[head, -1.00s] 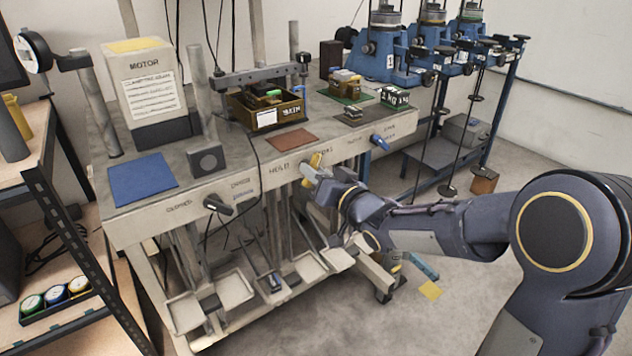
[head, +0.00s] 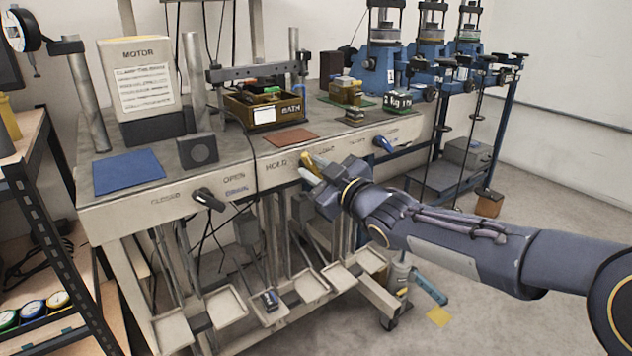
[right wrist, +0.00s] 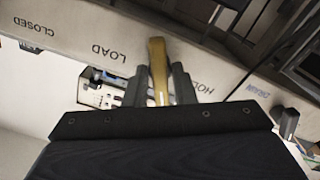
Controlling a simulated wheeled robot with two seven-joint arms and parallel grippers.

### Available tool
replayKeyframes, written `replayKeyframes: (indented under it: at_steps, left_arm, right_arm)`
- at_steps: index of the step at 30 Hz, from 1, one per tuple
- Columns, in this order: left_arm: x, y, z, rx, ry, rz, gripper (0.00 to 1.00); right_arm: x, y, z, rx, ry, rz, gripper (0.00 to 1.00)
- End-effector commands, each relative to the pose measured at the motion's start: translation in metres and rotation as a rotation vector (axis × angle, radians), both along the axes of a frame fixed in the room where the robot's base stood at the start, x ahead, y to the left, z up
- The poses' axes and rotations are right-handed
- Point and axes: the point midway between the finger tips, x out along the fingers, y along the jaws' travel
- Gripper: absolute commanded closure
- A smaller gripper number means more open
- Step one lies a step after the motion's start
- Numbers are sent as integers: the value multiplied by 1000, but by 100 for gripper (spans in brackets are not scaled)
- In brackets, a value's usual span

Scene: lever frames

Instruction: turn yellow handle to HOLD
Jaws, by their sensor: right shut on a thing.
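The yellow handle (head: 306,159) is on the front panel of the bench, between the HOLD label (head: 277,163) and the LOAD label. My right gripper (head: 313,170) is at it and hides part of it in the head view. In the right wrist view the yellow handle (right wrist: 157,62) stands between the two fingers of my right gripper (right wrist: 160,78), which are shut on it. There the handle's end points between the LOAD label (right wrist: 109,52) and the HOLD label (right wrist: 197,88). My left gripper is not in view.
A black handle (head: 208,199) sits left on the same panel, and a blue handle (head: 384,144) sits right. Pale trays (head: 215,306) hang below the bench. A shelf rack stands at the left.

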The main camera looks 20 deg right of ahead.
Motion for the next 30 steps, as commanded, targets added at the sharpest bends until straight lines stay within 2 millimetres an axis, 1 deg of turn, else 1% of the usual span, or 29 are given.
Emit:
replayKeyframes:
  at_steps: [1,3,12,19,30]
  left_arm:
    - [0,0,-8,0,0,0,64]
    - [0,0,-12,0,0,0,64]
    - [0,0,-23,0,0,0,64]
    - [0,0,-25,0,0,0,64]
    - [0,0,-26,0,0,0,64]
  right_arm:
    - [0,0,-5,-38,-10,-1,99]
    - [0,-1,-5,-86,-29,-2,99]
    - [0,0,-3,-236,-82,0,99]
    - [0,0,-2,-284,-99,0,99]
    - [0,0,-2,-293,-102,0,99]
